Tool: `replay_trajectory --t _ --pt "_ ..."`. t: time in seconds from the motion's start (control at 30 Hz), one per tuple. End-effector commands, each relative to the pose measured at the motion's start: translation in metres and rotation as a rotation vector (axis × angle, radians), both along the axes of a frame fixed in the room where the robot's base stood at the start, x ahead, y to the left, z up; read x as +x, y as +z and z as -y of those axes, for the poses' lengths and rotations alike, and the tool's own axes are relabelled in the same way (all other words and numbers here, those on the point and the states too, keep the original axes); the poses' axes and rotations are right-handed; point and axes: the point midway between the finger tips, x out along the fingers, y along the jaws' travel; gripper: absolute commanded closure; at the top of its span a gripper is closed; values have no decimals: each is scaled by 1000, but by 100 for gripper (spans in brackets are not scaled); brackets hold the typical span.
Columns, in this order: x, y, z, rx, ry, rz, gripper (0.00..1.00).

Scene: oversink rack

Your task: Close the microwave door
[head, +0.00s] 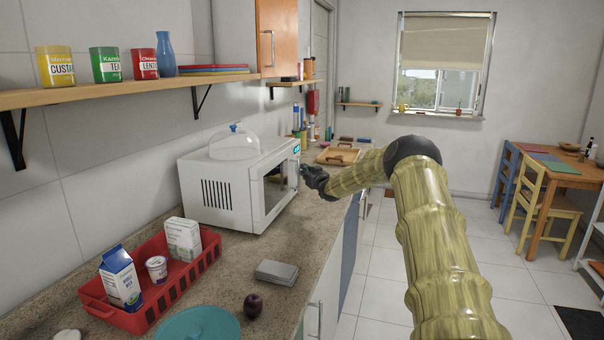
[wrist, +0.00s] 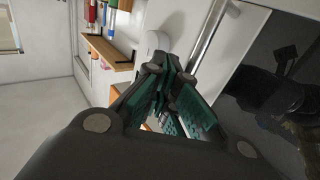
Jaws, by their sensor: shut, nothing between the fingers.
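The white microwave (head: 222,192) stands on the counter against the left wall, its front facing right. Its door (head: 277,186) has a dark window in a pale frame; I cannot tell whether it is fully shut or slightly ajar. My gripper (head: 305,170) is shut and empty, just in front of the far part of the microwave's front, near the lit display (head: 296,149). In the wrist view my gripper's fingers (wrist: 166,72) are together beside a silver bar handle (wrist: 212,36) and a dark glossy panel (wrist: 275,95). Contact is unclear.
A clear dome (head: 234,145) sits on the microwave. A red crate (head: 150,315) with cartons, grey stacked items (head: 276,272), a plum (head: 254,305) and a teal plate (head: 198,325) are on the near counter. A wooden tray (head: 338,156) lies beyond.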

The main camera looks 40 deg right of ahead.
Motion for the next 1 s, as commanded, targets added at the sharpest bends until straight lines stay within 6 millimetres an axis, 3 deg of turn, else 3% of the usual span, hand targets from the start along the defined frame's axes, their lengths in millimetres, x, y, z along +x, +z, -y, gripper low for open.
replay_trajectory --t 0.37,0.6,1.0 --pt "-1 0 1 -1 3 0 100" --pt "-6 -1 12 0 16 0 100" --pt "-71 0 65 -1 6 1 100"
